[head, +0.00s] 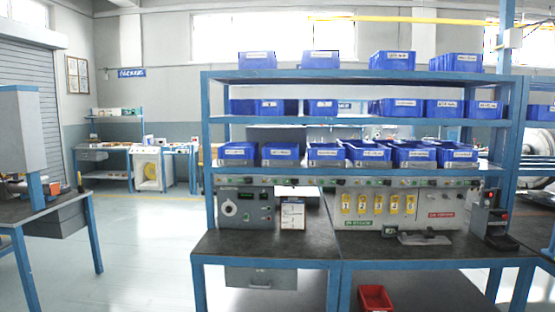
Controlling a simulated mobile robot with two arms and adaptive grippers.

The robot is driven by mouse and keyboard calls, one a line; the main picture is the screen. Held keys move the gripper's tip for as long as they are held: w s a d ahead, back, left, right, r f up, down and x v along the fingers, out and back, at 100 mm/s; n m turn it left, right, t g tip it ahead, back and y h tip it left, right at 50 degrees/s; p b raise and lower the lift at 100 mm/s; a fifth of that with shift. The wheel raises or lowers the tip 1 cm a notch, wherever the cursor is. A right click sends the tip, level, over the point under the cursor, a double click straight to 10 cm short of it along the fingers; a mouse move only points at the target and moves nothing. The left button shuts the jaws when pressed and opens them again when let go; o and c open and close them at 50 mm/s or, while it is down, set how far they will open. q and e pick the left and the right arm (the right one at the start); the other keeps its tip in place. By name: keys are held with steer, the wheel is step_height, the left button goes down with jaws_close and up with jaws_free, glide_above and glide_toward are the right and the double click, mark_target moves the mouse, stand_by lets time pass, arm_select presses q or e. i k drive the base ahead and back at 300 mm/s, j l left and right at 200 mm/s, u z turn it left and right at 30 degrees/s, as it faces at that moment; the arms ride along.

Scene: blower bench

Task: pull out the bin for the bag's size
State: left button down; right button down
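Several blue bins with white labels stand on the blue rack above the bench. On the lowest shelf a row of open bins runs from the left bin (238,154) past a middle bin (326,154) to the right bin (458,158). More bins stand on the middle shelf (406,107) and the top shelf (397,60). The label text is too small to read. I cannot make out a bag. Neither of my grippers is in view.
The dark bench top (400,245) holds a grey control box (246,208), a framed sheet (292,214) and a grey device (492,216) at right. Yellow numbered tags (378,204) hang on the back panel. A red bin (374,298) sits below. The floor at left (140,250) is clear.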

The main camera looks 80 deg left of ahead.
mark_target(319, 154)
steer(key=u, duration=2.35)
steer(key=i+u, duration=0.15)
